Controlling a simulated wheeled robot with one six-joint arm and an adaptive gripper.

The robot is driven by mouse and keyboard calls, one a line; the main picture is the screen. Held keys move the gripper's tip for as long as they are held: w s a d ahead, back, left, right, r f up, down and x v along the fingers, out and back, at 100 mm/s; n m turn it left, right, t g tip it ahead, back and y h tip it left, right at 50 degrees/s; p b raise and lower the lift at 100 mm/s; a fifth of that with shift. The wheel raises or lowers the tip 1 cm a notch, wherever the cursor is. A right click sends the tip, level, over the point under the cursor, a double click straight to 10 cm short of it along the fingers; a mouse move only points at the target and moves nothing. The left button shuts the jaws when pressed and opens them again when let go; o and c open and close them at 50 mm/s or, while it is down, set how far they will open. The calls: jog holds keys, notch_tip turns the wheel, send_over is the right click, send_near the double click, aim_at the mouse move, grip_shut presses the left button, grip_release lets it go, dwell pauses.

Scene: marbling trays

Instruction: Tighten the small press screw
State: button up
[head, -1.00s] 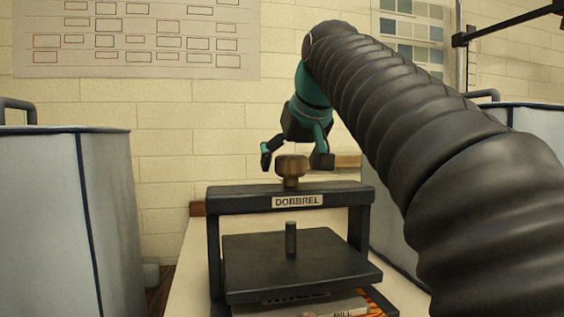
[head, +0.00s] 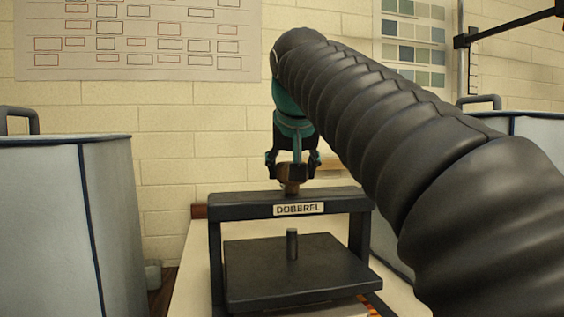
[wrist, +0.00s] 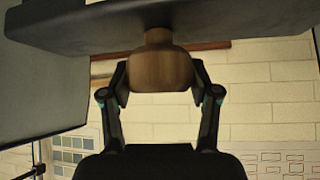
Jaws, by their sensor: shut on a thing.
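The small press is a dark frame (head: 235,208) with a "DOBBREL" label (head: 299,209) on its crossbar. Its screw has a brown knob (head: 290,186) on top of the crossbar. The dark screw shaft (head: 292,244) shows below, over a flat dark plate (head: 255,265). My gripper (head: 292,170) points down from above and is shut on the knob, one finger on each side. In the wrist view the wooden knob (wrist: 160,70) sits between both fingertips, below the dark crossbar (wrist: 100,28) in that picture.
A pale blue tank (head: 45,220) stands at left, another (head: 540,125) at right. The press stands on a pale table (head: 190,285). A brick wall with charts (head: 140,40) is behind. My arm covers much of the right side.

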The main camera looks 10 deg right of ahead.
jog(key=m+g+h+p, duration=0.1)
jog(key=m+h+p, duration=0.1)
jog(key=m, duration=0.2)
jog(key=shift+h, duration=0.4)
jog(key=shift+m+g+h+p, duration=0.5)
jog(key=shift+m+h, duration=0.2)
jog(key=shift+m, duration=0.2)
jog(key=shift+f+m, duration=0.1)
jog(key=shift+m, duration=0.2)
jog(key=o, duration=1.2)
jog(key=v, duration=1.2)
jog(key=shift+w+a, duration=0.1)
